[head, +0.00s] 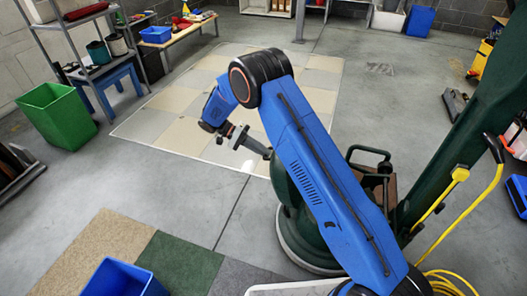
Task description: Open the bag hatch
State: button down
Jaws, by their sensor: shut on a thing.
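A dark green floor machine (284,200) stands on the floor right of centre, with a round base and a tall sloping green part (455,130). My blue arm crosses in front of it and hides much of its body. My gripper (264,152) reaches in from the left at the upper left edge of the machine's body. Its jaws are shut on a small part at that edge. The part is too small and too covered to make out. I cannot tell the outline of the bag hatch or how far it stands open.
Yellow cable (450,285) lies coiled at the lower right. A blue bin (122,281) and carpet pads (180,262) are at the lower left. A green bin (58,114) stands by a shelf. Tiled floor (180,100) behind my gripper is clear.

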jog(key=shift+f, duration=0.1)
jog(key=c, duration=1.8)
grip_release()
jog(key=v, duration=1.2)
